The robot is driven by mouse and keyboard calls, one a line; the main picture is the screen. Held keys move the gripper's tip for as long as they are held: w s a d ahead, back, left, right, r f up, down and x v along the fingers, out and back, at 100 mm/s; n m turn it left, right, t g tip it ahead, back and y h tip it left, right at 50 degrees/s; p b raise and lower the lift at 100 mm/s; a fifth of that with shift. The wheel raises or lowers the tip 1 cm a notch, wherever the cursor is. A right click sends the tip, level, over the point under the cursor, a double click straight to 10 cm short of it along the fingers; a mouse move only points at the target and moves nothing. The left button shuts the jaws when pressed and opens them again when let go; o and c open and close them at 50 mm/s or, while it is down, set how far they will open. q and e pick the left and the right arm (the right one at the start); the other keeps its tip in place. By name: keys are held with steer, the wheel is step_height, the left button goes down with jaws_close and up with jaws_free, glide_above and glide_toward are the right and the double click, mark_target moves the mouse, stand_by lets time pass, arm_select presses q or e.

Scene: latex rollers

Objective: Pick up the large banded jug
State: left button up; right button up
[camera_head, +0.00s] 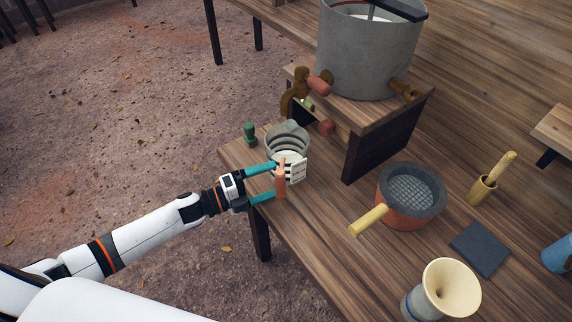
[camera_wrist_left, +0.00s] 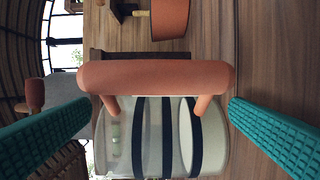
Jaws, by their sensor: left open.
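The large banded jug (camera_head: 287,139) stands near the left corner of the wooden table, grey and translucent with dark bands. Its orange-brown handle (camera_head: 280,184) faces my left gripper (camera_head: 273,181). The gripper is open, with one teal finger on each side of the handle. In the left wrist view the handle (camera_wrist_left: 155,77) lies across the picture between the fingers, with the banded body (camera_wrist_left: 151,140) behind it. A gap shows between each fingertip and the handle's ends. My right gripper is not in view.
A small green object (camera_head: 250,133) stands beside the jug. A wooden stand (camera_head: 380,130) behind bears a big grey pot (camera_head: 368,55). A round strainer pan (camera_head: 408,209), a dark square slab (camera_head: 480,248) and a cream funnel (camera_head: 450,288) are to the right. Bare tabletop lies between.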

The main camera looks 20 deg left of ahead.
mark_target(282, 175)
arm_select(q)
steer(key=x, duration=0.2)
steer(key=p+x, duration=0.1)
steer(key=x, duration=0.1)
steer(key=shift+r, duration=0.25)
steer(key=shift+w+d+f, duration=0.1)
steer(key=shift+w+d, duration=0.05)
steer(key=shift+d, duration=0.15)
steer(key=shift+c, duration=0.2)
steer(key=c, duration=1.1)
steer(key=shift+c, duration=1)
